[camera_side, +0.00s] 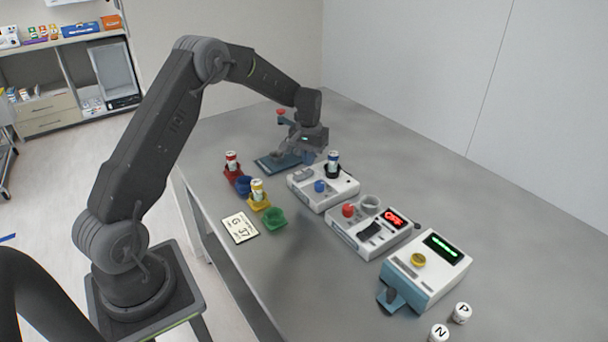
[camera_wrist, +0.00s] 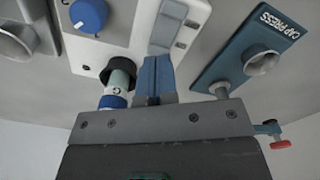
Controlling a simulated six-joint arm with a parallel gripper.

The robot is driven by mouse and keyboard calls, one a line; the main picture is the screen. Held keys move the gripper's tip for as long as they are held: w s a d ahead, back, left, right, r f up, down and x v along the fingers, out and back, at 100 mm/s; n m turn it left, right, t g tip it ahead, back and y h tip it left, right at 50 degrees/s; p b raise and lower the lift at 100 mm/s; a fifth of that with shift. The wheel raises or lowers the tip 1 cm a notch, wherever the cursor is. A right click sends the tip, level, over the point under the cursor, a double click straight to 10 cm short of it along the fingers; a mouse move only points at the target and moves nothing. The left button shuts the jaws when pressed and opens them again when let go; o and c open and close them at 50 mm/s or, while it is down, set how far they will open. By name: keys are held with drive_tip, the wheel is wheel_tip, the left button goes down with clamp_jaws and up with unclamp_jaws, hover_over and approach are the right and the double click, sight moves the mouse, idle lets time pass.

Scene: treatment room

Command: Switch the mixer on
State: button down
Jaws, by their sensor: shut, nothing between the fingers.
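A white machine (camera_side: 322,187) with a blue knob, a grey rocker switch (camera_side: 303,174) and a blue-capped vial (camera_side: 333,160) in a black holder stands nearest my gripper. No label names it as the mixer. In the wrist view, the grey switch (camera_wrist: 168,28) is just beyond the fingertips, the blue knob (camera_wrist: 89,15) is at upper left, and the vial (camera_wrist: 117,86) is just left of the fingers. My gripper (camera_side: 309,157) is shut and empty, with its blue fingers (camera_wrist: 156,62) together. I cannot tell whether they touch the switch.
The teal cap press (camera_wrist: 235,62) is right of the fingers. A machine (camera_side: 345,237) with a red OFF display and another (camera_side: 440,282) with a green display stand farther right. Coloured holders (camera_side: 274,220), two with vials, and a card (camera_side: 240,227) are at left.

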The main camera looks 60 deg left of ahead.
sight(309, 171)
drive_tip(key=shift+f, duration=1.35)
idle(0.6)
drive_tip(key=shift+r, duration=3.55)
drive_tip(key=s+d+r+m+t, duration=0.3)
drive_tip(key=s+d+r, duration=0.8)
drive_tip(key=d+r, duration=0.3)
drive_tip(key=s+d+m+t, duration=0.1)
drive_tip(key=s+d, duration=0.2)
drive_tip(key=s, duration=0.6)
drive_tip(key=s+d+r+m+t, duration=0.1)
drive_tip(key=s+d, duration=0.3)
drive_tip(key=s, duration=0.5)
drive_tip(key=shift+s+d+r+m+t, duration=0.2)
drive_tip(key=shift+r+m+t, duration=0.1)
drive_tip(key=shift+m, duration=0.2)
